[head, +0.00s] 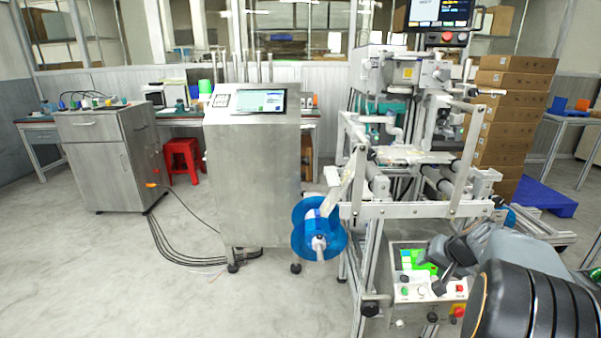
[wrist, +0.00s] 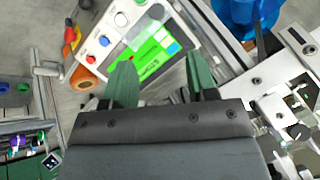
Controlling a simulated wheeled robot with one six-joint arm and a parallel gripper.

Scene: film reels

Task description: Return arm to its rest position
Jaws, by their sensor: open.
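My gripper shows in the wrist view (wrist: 160,68) with its two green fingers apart and nothing between them. It is over a control box (wrist: 185,45) with a bright green screen and coloured buttons. In the head view my dark arm reaches in from the lower right, and the same control box (head: 402,291) stands low beside it. A blue film reel (head: 299,236) hangs on the machine's left side, left of the control box. Part of a blue reel also shows at the top of the wrist view (wrist: 232,12), apart from the fingers.
The film machine (head: 400,210) with its metal frame stands close to my arm. A steel cabinet (head: 250,180) with a screen stands left of the reel. Stacked cartons (head: 515,110) and a blue pallet (head: 540,197) are behind at right. The floor at left is mostly clear, with cables.

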